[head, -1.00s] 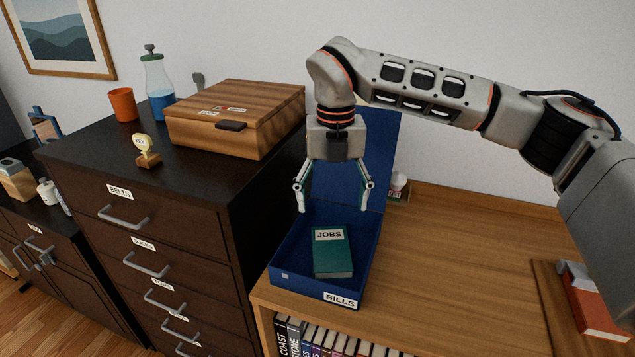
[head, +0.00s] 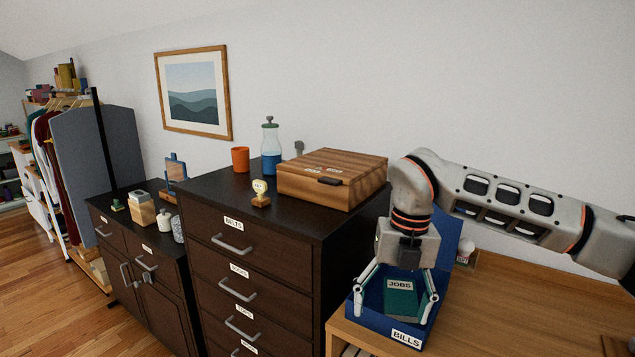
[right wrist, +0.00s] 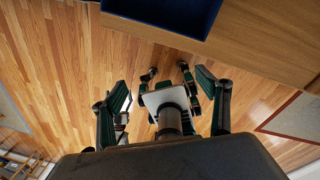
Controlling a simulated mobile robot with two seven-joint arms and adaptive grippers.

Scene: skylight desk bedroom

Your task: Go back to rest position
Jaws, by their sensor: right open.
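My right gripper (head: 396,308) is open and empty, with its fingers pointing down. In the head view it overlaps the open blue box (head: 370,322) labelled BILLS, which holds a green book (head: 401,300) labelled JOBS. In the right wrist view, the spread fingers of the right gripper (right wrist: 163,115) have wooden floor below them. The blue box (right wrist: 165,17) shows there at the top edge, apart from the fingers, so the gripper is out in front of the desk. My left gripper is in neither view.
The wooden desk (head: 520,310) carries the box. The dark drawer cabinet (head: 290,245) stands left of it, with a wooden case (head: 335,180), bottle (head: 271,160), orange cup (head: 240,159) and small trophy (head: 260,193) on top. Floor (right wrist: 60,60) is clear before the desk.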

